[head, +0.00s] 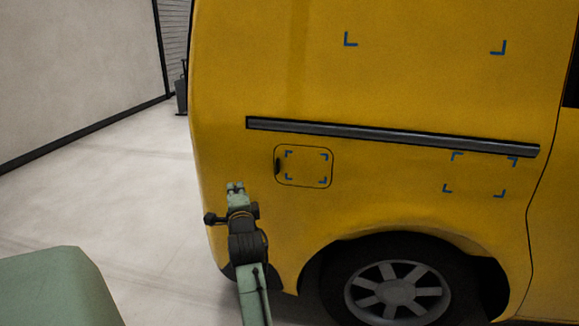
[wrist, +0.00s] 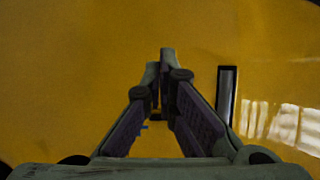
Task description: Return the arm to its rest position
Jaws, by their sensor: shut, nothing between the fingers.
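My gripper (head: 236,187) is at the end of my green and black arm, in front of the van's lower left side in the head view. It is left of and slightly below the fuel flap (head: 303,180). In the wrist view my gripper (wrist: 160,62) has its fingertips together with nothing between them, against the yellow van side (wrist: 60,60). A gap to the panel cannot be judged exactly.
The yellow van (head: 260,60) fills the right. Blue corner marks frame patches above, on the flap and right of it. A dark rail (head: 390,136) and wheel (head: 398,290) show. Open floor (head: 110,195) lies left, before a pale wall (head: 75,70).

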